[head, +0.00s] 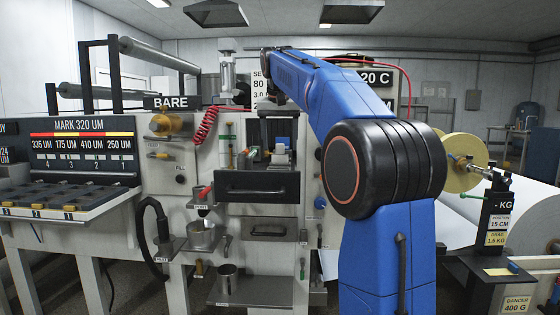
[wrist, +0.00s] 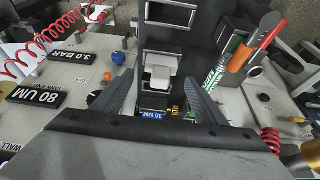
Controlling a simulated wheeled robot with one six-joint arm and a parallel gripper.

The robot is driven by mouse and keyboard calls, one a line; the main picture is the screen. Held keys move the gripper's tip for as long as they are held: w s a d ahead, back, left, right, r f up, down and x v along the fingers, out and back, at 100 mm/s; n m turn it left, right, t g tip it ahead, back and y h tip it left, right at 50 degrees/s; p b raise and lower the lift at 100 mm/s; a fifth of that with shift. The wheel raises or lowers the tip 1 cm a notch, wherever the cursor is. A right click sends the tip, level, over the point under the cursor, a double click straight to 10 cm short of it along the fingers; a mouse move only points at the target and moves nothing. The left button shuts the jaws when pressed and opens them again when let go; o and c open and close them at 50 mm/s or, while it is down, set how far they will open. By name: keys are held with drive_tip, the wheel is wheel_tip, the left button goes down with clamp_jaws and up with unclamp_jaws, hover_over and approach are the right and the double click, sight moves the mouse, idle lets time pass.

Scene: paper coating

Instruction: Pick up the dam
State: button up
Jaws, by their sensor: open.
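My gripper (wrist: 160,78) is open in the wrist view, its two dark fingers spread left and right. A small pale grey block (wrist: 158,72) on a dark base shows in the gap between them; I take it to be the dam, though no label names it. It looks clear of both fingers, but I cannot tell the depth. A blue "10 MM" tag (wrist: 152,115) and a brass fitting sit just below it. In the head view a pale block (head: 281,157) sits in the machine's central slot. My gripper is not clearly visible in that view.
A dark drawer front (head: 257,187) lies below the slot. An orange-handled tool (wrist: 262,35) and green-marked holder stand close right of the fingers. A red coiled hose (head: 205,124) hangs at left. Cups (head: 202,236) sit on lower shelves.

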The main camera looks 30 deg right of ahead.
drive_tip(key=x, duration=0.2)
drive_tip(key=shift+w+f, duration=0.15)
drive_tip(key=shift+f, duration=0.1)
drive_tip(key=c, duration=1.2)
drive_tip(key=shift+r, duration=0.1)
